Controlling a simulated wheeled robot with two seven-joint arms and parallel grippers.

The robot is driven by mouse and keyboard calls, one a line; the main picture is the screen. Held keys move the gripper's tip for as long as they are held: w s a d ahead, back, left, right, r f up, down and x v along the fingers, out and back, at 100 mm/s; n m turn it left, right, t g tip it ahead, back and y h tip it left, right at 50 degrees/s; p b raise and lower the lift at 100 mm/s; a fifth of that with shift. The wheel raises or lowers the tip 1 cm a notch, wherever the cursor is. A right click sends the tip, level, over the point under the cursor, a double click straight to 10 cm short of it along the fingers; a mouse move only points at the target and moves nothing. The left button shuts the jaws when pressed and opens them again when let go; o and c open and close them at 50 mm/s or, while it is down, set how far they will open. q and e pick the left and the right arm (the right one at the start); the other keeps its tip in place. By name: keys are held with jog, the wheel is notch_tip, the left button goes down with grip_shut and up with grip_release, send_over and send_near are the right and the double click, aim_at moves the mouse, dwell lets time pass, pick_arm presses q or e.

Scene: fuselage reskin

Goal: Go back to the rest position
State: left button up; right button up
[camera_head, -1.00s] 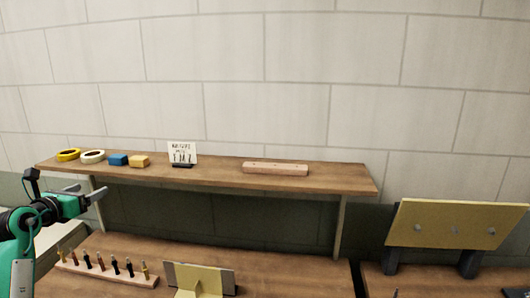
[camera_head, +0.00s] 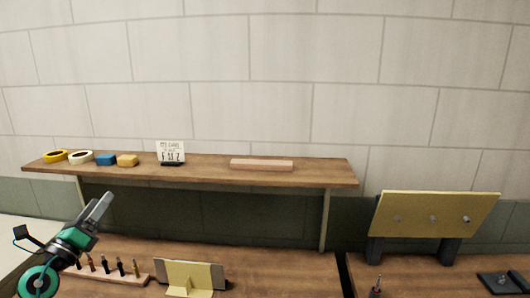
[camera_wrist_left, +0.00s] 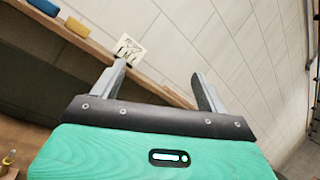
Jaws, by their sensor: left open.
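My left gripper (camera_head: 98,208) comes in from the lower left in the head view, pointing up and to the right in front of the shelf's left end. In the left wrist view its two fingers (camera_wrist_left: 160,82) stand wide apart with nothing between them at the tips. It is open and empty. My right gripper does not show in either view.
A wooden shelf (camera_head: 205,170) carries two tape rolls (camera_head: 68,157), a blue block (camera_head: 106,159), a yellow block (camera_head: 127,160), a sign card (camera_head: 171,152) and a long bar (camera_head: 261,165). Below are a tool rack (camera_head: 112,276) and a yellow panel (camera_head: 190,274). A panel stands right (camera_head: 434,215).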

pick_arm(q)
jog(key=s+d+f+n+g+y, duration=0.1)
jog(key=s+f+n+g+y, duration=0.3)
jog(key=s+f+n+y, duration=0.65)
jog(key=s+d+f+n+g+y, duration=0.25)
jog(key=s+f+n+g, duration=0.2)
jog(key=f+n, duration=1.1)
jog(key=s+d+f+n+g+h, duration=0.2)
jog(key=s+d+f+g+h, duration=0.35)
jog(key=s, duration=0.45)
jog(key=s+d+f+n+g+h, duration=0.2)
jog(key=s+d+f+n+g, duration=0.15)
jog(key=s+d+f, duration=0.55)
notch_tip(320, 180, down, 27)
jog(key=s+g, duration=0.2)
jog(key=s+a+f+g, duration=0.1)
jog(key=s+f, duration=0.9)
jog(key=f, duration=0.1)
jog(key=s+a+f+m+b, duration=0.1)
jog(key=s+a+f, duration=0.1)
jog(key=s+f, duration=0.7)
jog(key=shift+s+a+f+g, duration=0.3)
jog(key=shift+s+f+g, duration=0.1)
jog(key=shift+f, duration=0.5)
